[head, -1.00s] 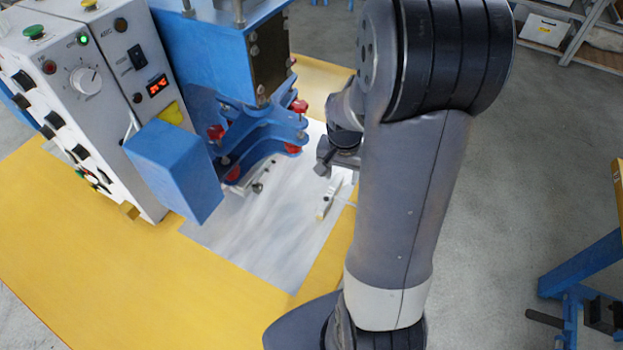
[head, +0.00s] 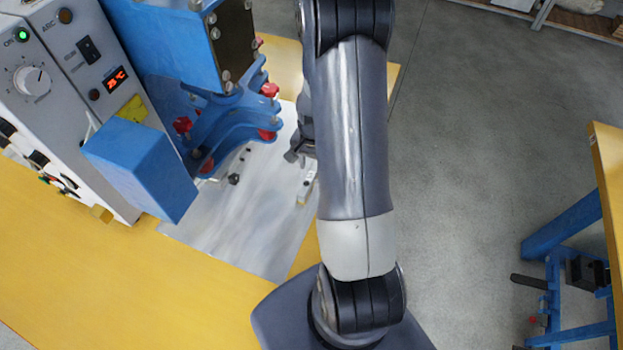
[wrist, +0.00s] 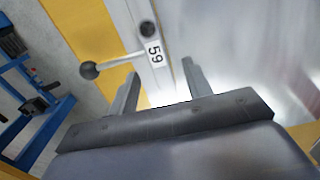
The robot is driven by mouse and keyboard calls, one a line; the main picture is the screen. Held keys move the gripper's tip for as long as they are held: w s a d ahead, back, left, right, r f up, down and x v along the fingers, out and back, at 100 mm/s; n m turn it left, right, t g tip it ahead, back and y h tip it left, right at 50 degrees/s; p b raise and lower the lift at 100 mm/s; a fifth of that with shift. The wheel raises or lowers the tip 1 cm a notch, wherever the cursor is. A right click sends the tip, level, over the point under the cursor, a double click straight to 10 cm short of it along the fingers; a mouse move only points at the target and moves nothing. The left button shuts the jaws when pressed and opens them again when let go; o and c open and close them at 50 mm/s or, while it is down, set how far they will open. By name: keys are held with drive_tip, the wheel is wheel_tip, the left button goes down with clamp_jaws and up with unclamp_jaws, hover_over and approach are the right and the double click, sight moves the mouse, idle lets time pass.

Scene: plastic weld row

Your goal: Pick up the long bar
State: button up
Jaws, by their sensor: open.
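A pale narrow bar (wrist: 140,33) with a dark round hole and a "59" label lies along the edge of the metal plate in the wrist view. A thin rod with a dark ball end (wrist: 89,70) sticks out from its left side. The bar also shows in the head view (head: 307,188), partly hidden by my arm. My gripper (wrist: 160,68) is open, with one finger on each side of the bar's near part in the picture. I cannot tell how high above the bar the fingers are. In the head view my gripper (head: 297,152) is mostly hidden behind my arm.
The grey metal plate (head: 235,225) lies on a yellow table (head: 90,285). A blue press head with red knobs (head: 215,125) stands close left of my gripper. A grey control box (head: 50,90) is further left. A blue-legged yellow bench (head: 575,225) stands right, across open floor.

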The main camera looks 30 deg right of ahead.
sight(313, 171)
drive_tip(key=shift+a+f, duration=0.1)
drive_tip(key=shift+f, duration=1.7)
drive_tip(key=shift+c, duration=0.6)
clamp_jaws()
